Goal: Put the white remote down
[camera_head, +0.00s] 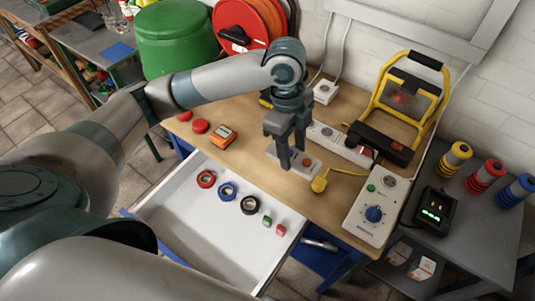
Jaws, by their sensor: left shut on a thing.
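The white remote (309,169) is a flat pale bar with a reddish button near its right end. It is over the wooden workbench top, near the bench's front edge and behind the open drawer. My left gripper (289,158) points down and is shut on the remote. The fingers hide part of it. It lies low over the bench; I cannot tell whether it touches the wood. My right gripper is not in view.
The open white drawer (205,233) holds several tape rolls. An orange meter (223,137) is left on the wooden workbench (255,122). A yellow plug (319,185), a power strip (342,145) and a blue-knobbed control box (375,212) lie right. A yellow work lamp (408,100) stands behind.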

